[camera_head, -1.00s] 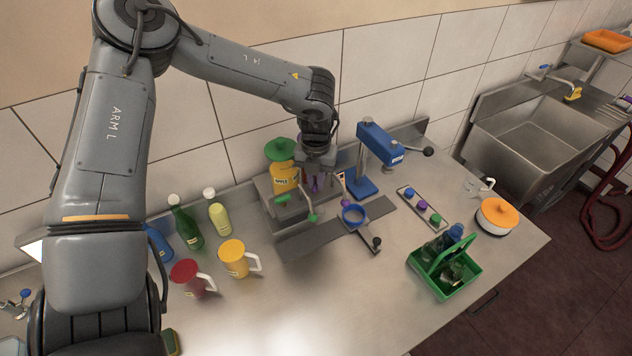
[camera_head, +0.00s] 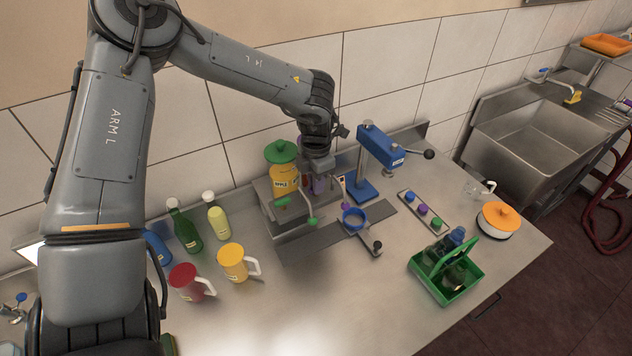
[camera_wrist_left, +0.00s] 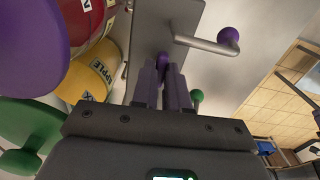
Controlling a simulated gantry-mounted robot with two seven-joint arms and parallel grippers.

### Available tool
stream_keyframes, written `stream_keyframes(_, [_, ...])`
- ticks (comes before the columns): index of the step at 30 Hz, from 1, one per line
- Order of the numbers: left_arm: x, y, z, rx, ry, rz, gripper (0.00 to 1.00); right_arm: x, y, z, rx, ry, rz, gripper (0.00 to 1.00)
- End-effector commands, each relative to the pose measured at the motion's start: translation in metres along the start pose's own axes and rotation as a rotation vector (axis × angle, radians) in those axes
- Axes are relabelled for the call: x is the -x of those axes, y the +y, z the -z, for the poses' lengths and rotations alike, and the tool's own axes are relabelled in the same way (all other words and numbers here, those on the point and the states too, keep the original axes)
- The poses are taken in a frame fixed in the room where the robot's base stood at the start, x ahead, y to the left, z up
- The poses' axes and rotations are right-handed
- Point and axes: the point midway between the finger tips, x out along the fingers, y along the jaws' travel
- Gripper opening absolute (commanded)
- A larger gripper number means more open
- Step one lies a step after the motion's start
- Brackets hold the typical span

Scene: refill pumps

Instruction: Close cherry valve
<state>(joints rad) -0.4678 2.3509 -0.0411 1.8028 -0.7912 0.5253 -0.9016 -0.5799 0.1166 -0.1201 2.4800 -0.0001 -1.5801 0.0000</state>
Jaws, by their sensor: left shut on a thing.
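My left gripper (camera_head: 318,186) is at the dispenser, beside the yellow apple container (camera_head: 284,184) with its green lid. In the left wrist view its fingers (camera_wrist_left: 164,78) are shut on a small purple piece (camera_wrist_left: 162,60), apparently the purple valve handle, mostly hidden between them. A metal lever with a purple knob (camera_wrist_left: 228,37) stands apart to the right of the fingers; that knob also shows in the head view (camera_head: 344,178). A red container (camera_wrist_left: 86,18) and a large purple lid (camera_wrist_left: 28,42) are at upper left. The cherry label cannot be read. My right gripper is not in view.
A green valve handle (camera_head: 282,202) and green lever knob (camera_head: 313,222) are close by. Red (camera_head: 188,282) and yellow (camera_head: 234,262) jugs and several bottles stand left. A green carrier (camera_head: 446,290) is at the right front.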

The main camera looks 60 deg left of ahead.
Motion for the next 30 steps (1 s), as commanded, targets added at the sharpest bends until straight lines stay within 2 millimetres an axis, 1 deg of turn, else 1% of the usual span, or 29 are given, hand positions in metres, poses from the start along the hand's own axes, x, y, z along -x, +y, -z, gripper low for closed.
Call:
stream_keyframes(6, [0.0011,-0.0003,-0.0001,-0.048,0.0,0.0,0.0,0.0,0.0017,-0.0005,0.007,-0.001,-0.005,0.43])
stream_keyframes(19, [0.0011,-0.0006,-0.0002,-0.058,0.0,0.0,0.0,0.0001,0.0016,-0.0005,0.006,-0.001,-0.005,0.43])
stream_keyframes(20, [0.0011,-0.0006,-0.0002,-0.058,0.0,0.0,0.15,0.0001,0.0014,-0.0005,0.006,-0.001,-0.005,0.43])
stream_keyframes(24, [0.0009,-0.0005,-0.0002,-0.057,0.0,0.0,0.37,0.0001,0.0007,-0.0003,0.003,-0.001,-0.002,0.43])
stream_keyframes(25, [0.0008,-0.0004,-0.0002,-0.057,0.0,0.0,0.39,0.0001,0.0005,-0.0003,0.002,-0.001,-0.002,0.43])
stream_keyframes(30, [0.0004,-0.0002,-0.0001,-0.056,0.0,0.0,0.39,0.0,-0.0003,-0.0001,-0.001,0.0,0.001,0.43])
